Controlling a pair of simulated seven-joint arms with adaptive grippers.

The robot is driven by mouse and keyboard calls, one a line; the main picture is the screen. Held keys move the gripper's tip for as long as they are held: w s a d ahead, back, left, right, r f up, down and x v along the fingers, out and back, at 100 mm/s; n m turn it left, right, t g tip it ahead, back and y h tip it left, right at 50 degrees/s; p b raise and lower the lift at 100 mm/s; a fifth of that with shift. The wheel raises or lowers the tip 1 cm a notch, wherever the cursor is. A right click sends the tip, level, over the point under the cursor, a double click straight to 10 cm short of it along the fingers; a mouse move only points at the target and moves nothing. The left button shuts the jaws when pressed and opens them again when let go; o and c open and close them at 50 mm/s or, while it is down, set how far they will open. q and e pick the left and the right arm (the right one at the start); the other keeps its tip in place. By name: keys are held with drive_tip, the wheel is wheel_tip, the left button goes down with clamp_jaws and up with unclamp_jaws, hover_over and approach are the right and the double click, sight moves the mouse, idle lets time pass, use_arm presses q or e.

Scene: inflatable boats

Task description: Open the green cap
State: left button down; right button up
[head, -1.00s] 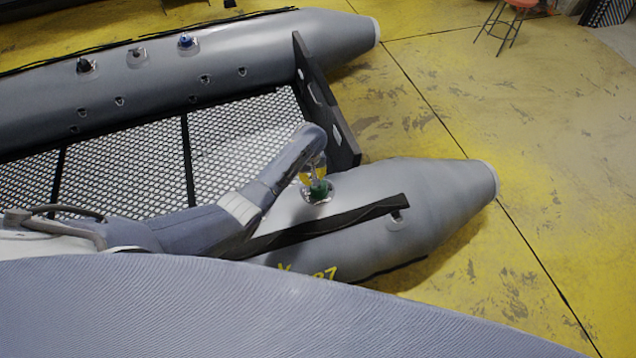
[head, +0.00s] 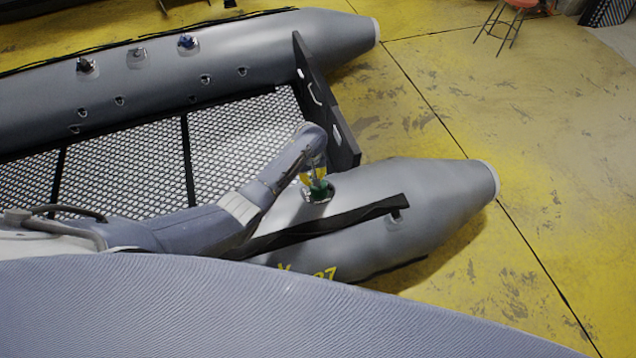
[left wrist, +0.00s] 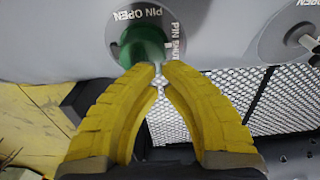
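The green cap (head: 321,193) sits on a valve on top of the near grey tube (head: 440,185). In the left wrist view the cap (left wrist: 139,46) is at the top middle, on a grey disc marked "PIN OPEN" and "PIN SHUT". My left gripper (head: 314,178) comes down onto the cap from above. Its yellow fingertips (left wrist: 159,67) nearly meet, with a narrow gap, and overlap the cap's lower edge in the wrist view. Whether they pinch part of the cap is hidden. My right gripper is not in view.
A second grey valve (left wrist: 302,36) stands at the upper right of the wrist view. A black transom board (head: 343,150) rises just behind the gripper. Perforated floor (head: 245,130) lies between the tubes. The far tube carries several valves.

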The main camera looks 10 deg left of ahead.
sight(311, 186)
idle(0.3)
use_arm(q)
drive_tip(key=shift+f, duration=1.25)
drive_tip(key=shift+s+a+f, duration=0.15)
drive_tip(key=shift+s+f, duration=0.1)
drive_tip(key=shift+f, duration=0.35)
drive_tip(key=shift+w+d, duration=0.2)
drive_tip(key=shift+d, duration=0.2)
